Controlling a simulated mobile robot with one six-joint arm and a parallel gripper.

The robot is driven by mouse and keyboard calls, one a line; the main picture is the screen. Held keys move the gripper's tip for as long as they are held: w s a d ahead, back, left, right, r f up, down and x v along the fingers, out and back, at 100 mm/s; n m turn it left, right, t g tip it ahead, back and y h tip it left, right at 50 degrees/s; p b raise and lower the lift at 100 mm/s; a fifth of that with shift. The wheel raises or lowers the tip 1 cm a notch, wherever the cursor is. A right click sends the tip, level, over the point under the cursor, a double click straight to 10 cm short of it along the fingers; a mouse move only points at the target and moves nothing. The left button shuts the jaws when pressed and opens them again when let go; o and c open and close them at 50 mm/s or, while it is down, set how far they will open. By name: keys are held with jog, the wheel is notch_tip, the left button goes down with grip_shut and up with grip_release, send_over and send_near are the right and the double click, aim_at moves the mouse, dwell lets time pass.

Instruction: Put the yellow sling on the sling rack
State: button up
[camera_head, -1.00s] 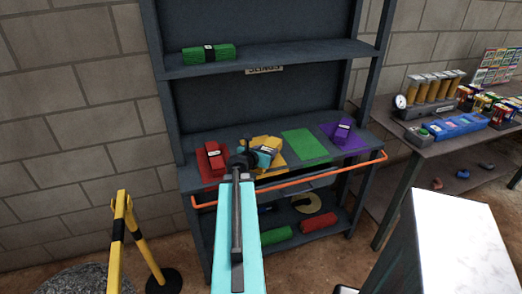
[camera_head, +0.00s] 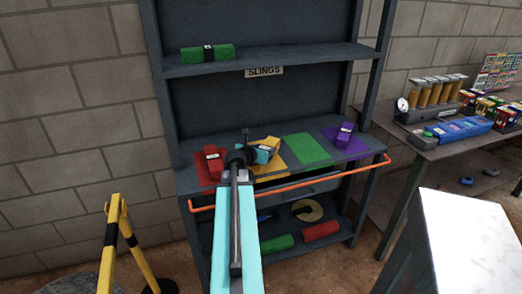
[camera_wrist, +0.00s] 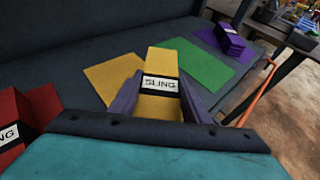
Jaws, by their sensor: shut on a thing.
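The yellow sling (camera_head: 268,143) is a folded block with a white SLING label, at the middle shelf of the sling rack (camera_head: 337,127). My gripper (camera_head: 262,152) is shut on it, with one finger on each side in the wrist view (camera_wrist: 158,104). The sling is just beside or partly over the yellow mat (camera_wrist: 113,78), near the green mat (camera_wrist: 190,68). I cannot tell whether it touches the shelf. The yellow mat also shows in the head view (camera_head: 272,171), partly hidden by my gripper and the sling.
A red sling (camera_head: 213,164) lies to the left on a red mat, and a purple sling (camera_head: 344,134) to the right. An orange rail (camera_head: 310,181) runs along the shelf's front. A green sling (camera_head: 208,53) lies on the shelf above. A yellow barrier (camera_head: 116,230) stands at left.

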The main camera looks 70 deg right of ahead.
jog(key=shift+w+d+f+p, duration=0.15)
jog(key=shift+w+d, duration=0.5)
jog(key=shift+d, duration=0.55)
jog(key=shift+w+d+f+p, duration=0.1)
jog(key=shift+w+d, duration=0.6)
jog(key=shift+d, duration=0.5)
jog(key=shift+w+d+f+p, duration=0.15)
jog(key=shift+w+d, duration=0.5)
jog(key=shift+d, duration=0.55)
jog(key=shift+f, duration=1.7)
jog(key=shift+f, duration=0.15)
jog(key=o, duration=1.4)
jog(key=shift+a, duration=0.1)
jog(key=shift+b+v, duration=0.4)
jog(key=shift+v, duration=5.6)
